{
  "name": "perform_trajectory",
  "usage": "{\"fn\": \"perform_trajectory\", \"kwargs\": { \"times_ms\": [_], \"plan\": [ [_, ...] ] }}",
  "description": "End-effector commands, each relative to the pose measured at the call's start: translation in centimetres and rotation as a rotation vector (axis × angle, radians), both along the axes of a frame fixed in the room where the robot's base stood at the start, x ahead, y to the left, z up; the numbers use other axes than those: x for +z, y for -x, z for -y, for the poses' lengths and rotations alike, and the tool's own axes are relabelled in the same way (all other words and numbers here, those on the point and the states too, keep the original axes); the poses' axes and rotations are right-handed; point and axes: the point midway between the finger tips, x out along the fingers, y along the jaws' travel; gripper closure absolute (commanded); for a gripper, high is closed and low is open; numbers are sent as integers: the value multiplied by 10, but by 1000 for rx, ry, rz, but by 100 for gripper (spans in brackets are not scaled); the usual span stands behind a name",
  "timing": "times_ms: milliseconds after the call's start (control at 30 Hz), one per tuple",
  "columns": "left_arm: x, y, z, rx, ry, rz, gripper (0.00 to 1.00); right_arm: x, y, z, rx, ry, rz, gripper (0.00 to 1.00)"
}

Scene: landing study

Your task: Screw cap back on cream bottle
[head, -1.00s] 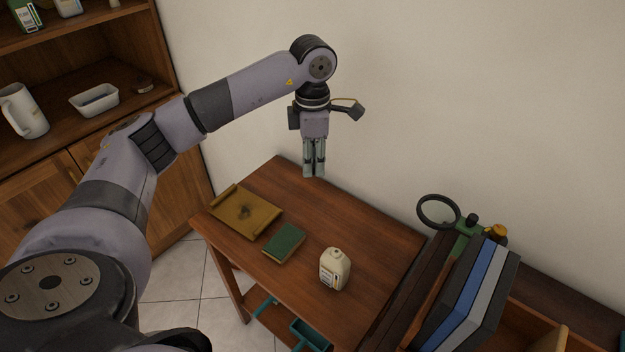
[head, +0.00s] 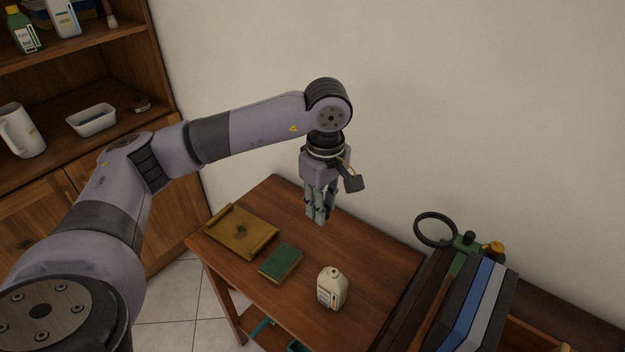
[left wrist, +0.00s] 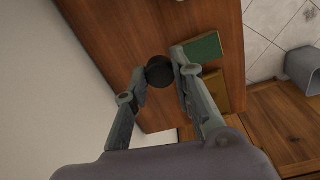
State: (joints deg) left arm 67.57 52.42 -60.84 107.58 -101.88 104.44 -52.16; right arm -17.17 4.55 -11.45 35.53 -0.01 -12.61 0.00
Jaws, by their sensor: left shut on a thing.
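The cream bottle (head: 332,290) stands upright on the wooden side table, with its short neck bare and a label on its front. My left gripper (head: 317,221) is above the table's far part, behind the bottle and apart from it. In the left wrist view, the gripper's two fingers (left wrist: 160,85) are shut on a dark round cap (left wrist: 160,72). The cap cannot be made out between the fingertips in the head view. The bottle is not visible in the left wrist view. My right gripper is in neither view.
A green book (head: 281,262) and an ochre tray (head: 246,236) lie on the table (head: 375,262) left of the bottle. At right are a magnifying glass (head: 436,229) and upright binders (head: 470,308). A wooden shelf unit (head: 120,70) stands left; a wall is behind.

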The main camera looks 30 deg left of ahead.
Motion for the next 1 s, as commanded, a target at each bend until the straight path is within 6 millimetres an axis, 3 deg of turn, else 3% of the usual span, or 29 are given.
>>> {"fn": "perform_trajectory", "kwargs": {
  "times_ms": [33, 200, 400, 600, 833, 1000],
  "plan": [
    [-5, 14, 13, -189, -6, -3, 86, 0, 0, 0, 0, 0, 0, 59],
    [-18, 57, 46, -778, -12, -20, 86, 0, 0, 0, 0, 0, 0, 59],
    [-28, 94, 66, -1221, -2, -35, 86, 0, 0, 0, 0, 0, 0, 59],
    [-30, 106, 72, -1362, 3, -38, 86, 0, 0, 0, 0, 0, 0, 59],
    [-30, 106, 71, -1362, 3, -38, 86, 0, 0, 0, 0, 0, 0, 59],
    [-30, 105, 71, -1360, 3, -38, 86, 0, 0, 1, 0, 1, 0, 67]
  ]
}}
